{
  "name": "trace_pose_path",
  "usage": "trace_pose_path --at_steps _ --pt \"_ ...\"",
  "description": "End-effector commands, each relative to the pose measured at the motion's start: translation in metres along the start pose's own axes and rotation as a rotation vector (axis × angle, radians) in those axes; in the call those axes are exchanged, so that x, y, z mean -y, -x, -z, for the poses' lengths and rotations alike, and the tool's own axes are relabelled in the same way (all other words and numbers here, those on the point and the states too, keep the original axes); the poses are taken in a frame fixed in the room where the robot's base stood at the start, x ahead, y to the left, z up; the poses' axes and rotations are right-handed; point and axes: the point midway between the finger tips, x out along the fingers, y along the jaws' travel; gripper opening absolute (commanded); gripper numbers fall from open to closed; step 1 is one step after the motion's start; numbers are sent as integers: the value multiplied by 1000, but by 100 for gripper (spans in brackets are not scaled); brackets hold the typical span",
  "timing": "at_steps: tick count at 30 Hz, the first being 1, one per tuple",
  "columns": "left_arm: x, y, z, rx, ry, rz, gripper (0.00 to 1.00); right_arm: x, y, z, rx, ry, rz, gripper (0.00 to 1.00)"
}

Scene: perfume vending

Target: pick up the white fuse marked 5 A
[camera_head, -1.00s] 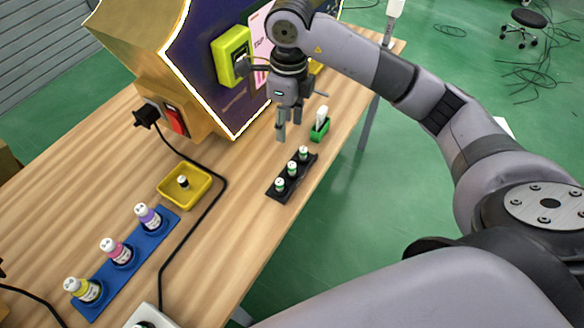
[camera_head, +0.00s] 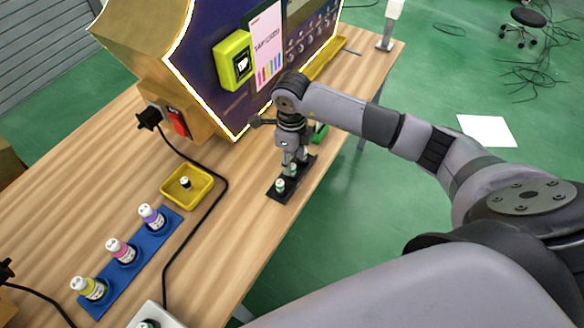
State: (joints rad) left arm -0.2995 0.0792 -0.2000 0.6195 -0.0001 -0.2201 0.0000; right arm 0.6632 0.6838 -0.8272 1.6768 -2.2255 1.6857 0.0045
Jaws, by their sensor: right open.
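A black rack (camera_head: 273,195) near the table's right edge holds small white-and-green fuses. The front fuse (camera_head: 280,185) and the one behind it (camera_head: 291,171) show; the far end of the row is partly hidden by my right gripper. The markings are too small to read, so I cannot tell which is 5 A. My right gripper (camera_head: 294,163) is open, pointing down, its fingertips low over the middle and far part of the rack. I cannot tell whether they touch a fuse. My left gripper is not in view.
A yellow tray (camera_head: 206,191) holds a small dark-and-white piece. A blue rack (camera_head: 128,277) carries three bottles. A black cable crosses the table between tray and black rack. The vending machine (camera_head: 205,70) stands behind. A green holder (camera_head: 320,133) is just beyond the gripper.

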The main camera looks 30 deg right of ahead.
Motion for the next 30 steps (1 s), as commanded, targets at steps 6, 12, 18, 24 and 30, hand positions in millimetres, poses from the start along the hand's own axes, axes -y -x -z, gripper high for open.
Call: trace_pose_path --at_steps 6,12,18,24,30 --pt "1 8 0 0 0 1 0 2 -30 0 -2 0 -3 41" --pt "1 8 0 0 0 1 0 3 -36 -1 1 0 0 41" --pt "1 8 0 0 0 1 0 3 -36 -1 0 0 0 35" --pt "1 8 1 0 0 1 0 3 -36 -1 0 0 0 22" --pt "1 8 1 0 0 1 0 3 -36 -1 0 0 0 9"
